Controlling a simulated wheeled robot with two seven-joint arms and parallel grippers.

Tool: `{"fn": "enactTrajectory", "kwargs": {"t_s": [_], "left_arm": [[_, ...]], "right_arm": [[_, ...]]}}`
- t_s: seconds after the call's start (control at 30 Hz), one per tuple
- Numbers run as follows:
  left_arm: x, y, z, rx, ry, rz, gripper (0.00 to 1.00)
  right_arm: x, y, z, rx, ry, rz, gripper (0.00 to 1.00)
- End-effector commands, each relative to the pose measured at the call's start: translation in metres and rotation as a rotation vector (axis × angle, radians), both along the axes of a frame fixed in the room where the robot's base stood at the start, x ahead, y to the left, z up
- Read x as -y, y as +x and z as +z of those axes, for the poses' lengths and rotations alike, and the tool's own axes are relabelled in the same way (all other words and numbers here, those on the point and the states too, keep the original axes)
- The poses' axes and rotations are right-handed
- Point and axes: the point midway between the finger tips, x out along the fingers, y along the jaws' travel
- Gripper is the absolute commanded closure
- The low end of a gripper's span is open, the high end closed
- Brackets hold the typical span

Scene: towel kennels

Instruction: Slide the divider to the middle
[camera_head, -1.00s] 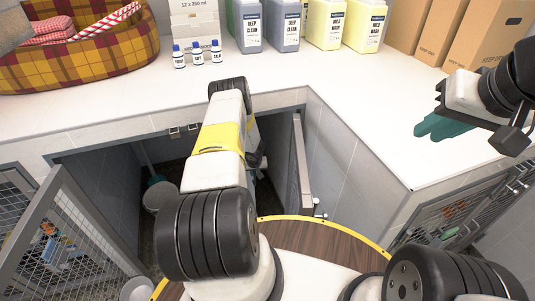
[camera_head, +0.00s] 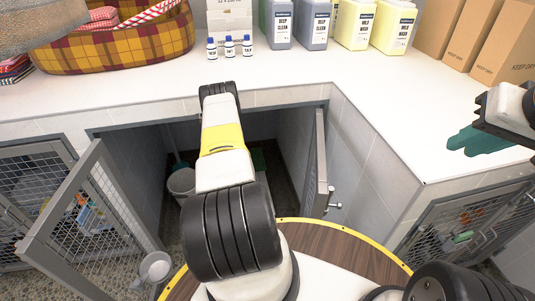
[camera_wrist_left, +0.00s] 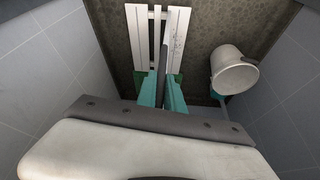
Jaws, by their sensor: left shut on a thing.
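The open kennel (camera_head: 185,140) lies under the white counter, and my left arm reaches down into it. My left gripper (camera_wrist_left: 162,88) is hidden in the head view. In the left wrist view its teal fingers are shut on a thin grey upright edge (camera_wrist_left: 164,58), which looks like the divider seen end-on. White slats (camera_wrist_left: 155,30) stand on both sides of that edge, over the speckled floor. Most of the divider is hidden. My right gripper (camera_head: 480,141) is above the counter at the right, with teal fingers seen side-on; their gap is unclear.
A mesh door (camera_head: 90,215) stands open at the left, and a grey door edge (camera_head: 316,160) at the right. A white bucket (camera_wrist_left: 233,70) is inside the kennel. Bottles (camera_head: 230,47), jugs (camera_head: 313,25), boxes (camera_head: 480,40) and a plaid bed (camera_head: 115,40) stand on the counter.

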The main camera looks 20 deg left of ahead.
Motion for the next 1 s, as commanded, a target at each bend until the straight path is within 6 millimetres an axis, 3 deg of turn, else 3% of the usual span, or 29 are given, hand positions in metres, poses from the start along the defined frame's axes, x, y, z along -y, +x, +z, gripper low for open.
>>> {"fn": "enactTrajectory", "kwargs": {"t_s": [0.1, 0.4, 0.97, 1.0], "left_arm": [[-0.023, -0.013, 0.001, 0.001, 0.005, 0.006, 1.00], [-0.058, -0.040, 0.001, 0.001, 0.004, 0.003, 1.00], [-0.070, -0.049, 0.002, 0.000, 0.006, 0.002, 1.00], [-0.070, -0.049, 0.002, 0.000, 0.006, 0.003, 0.82]], "right_arm": [[0.000, 0.000, 0.000, 0.000, 0.000, 0.000, 0.81], [0.000, 0.000, 0.000, -0.001, 0.000, 0.000, 0.81], [0.000, 0.000, 0.000, 0.000, 0.000, 0.000, 0.81], [0.000, 0.000, 0.000, 0.000, 0.000, 0.000, 0.81]]}}
